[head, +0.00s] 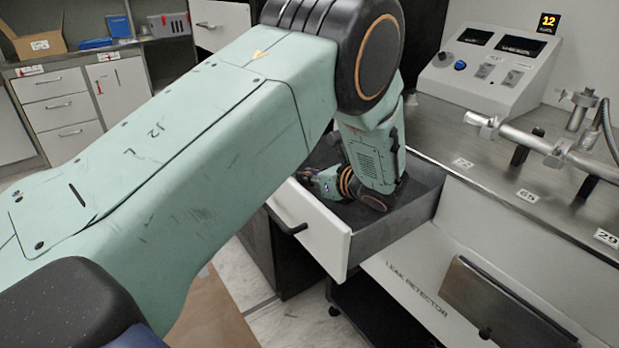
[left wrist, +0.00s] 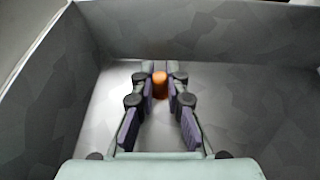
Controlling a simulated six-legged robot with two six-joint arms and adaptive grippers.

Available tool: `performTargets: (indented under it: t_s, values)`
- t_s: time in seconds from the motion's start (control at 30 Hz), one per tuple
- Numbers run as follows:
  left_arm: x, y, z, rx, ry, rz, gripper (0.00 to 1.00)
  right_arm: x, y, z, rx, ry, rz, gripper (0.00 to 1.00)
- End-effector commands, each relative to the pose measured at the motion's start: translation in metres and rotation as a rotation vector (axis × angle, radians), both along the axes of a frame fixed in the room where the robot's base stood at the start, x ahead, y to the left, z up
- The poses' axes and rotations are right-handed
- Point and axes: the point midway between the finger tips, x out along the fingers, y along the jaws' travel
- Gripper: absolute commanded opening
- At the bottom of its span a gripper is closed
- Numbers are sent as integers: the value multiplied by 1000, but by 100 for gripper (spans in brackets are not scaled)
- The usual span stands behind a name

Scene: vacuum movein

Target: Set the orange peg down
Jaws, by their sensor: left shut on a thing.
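The orange peg (left wrist: 160,84) shows in the left wrist view, between the fingertips of my left gripper (left wrist: 160,78). The fingers are shut on it, and only a short rounded part of it shows. Around it are the grey walls and floor of an open drawer (left wrist: 245,90). I cannot tell whether the peg touches the drawer floor. In the head view my left gripper (head: 322,182) reaches down into the open drawer (head: 325,232), and the peg is hidden there. My right gripper is not in view.
The drawer's white front with a dark handle (head: 290,222) juts out below the steel bench (head: 470,140). A control box (head: 490,70) and metal piping (head: 540,140) stand on the bench. Cabinets (head: 62,105) and a cardboard box (head: 35,38) are at the back left.

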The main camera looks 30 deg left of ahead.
Motion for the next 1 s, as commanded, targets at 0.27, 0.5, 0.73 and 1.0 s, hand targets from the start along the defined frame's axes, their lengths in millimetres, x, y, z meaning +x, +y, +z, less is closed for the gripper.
performTargets:
  t_s: [0.27,0.5,0.73,1.0]
  values:
    - [0,0,0,-1,1,0,35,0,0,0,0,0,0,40]
    - [0,0,0,-1,1,0,35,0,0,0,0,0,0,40]
    - [-5,-17,9,1,1,-4,35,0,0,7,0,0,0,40]
    - [-17,-54,26,2,2,-3,35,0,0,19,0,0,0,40]
